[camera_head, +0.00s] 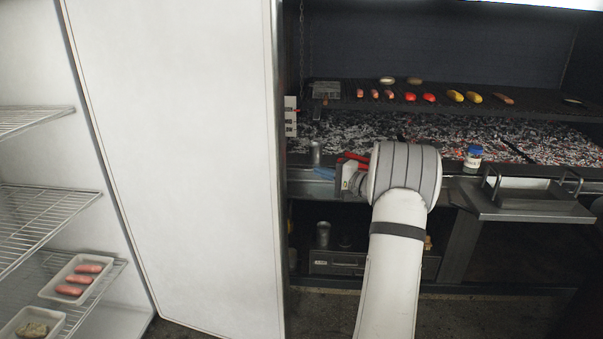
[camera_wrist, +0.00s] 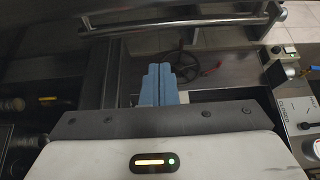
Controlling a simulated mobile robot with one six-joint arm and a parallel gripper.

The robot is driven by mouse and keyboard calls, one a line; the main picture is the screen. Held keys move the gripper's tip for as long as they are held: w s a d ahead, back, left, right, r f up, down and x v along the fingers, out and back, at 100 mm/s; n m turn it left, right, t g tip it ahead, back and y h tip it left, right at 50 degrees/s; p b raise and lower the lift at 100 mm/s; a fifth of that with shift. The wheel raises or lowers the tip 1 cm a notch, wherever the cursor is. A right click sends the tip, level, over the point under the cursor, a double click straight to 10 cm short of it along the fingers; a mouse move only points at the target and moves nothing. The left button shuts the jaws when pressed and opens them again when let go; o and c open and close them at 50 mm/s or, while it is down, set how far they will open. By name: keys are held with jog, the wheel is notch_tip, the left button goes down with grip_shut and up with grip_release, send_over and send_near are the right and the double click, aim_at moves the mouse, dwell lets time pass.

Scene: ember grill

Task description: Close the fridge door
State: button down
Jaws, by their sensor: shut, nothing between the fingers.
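The fridge door (camera_head: 175,150) is a tall white panel in the head view. It stands open, and the fridge inside with its wire shelves (camera_head: 45,215) shows to its left. My gripper (camera_head: 324,174) is to the right of the door's right edge, in front of the grill, pointing left. How far it is from the door in depth I cannot tell. In the wrist view the blue fingers of my gripper (camera_wrist: 157,85) are together with nothing between them. The door is not clearly seen in the wrist view, and its handle is not visible in the head view.
Trays of meat (camera_head: 77,280) lie on the lower fridge shelf. The grill rack (camera_head: 460,110) with sausages and vegetables is over glowing coals (camera_head: 400,132). A blue-capped jar (camera_head: 473,157) stands on the grill's front ledge. A metal side shelf (camera_head: 530,208) juts out at the right.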

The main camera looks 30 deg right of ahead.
jog(key=p+x, duration=0.2)
jog(key=x, duration=0.8)
jog(key=shift+s+a, duration=0.7)
jog(key=shift+s, duration=0.2)
jog(key=shift+s+a, duration=0.75)
jog(key=shift+s, duration=0.1)
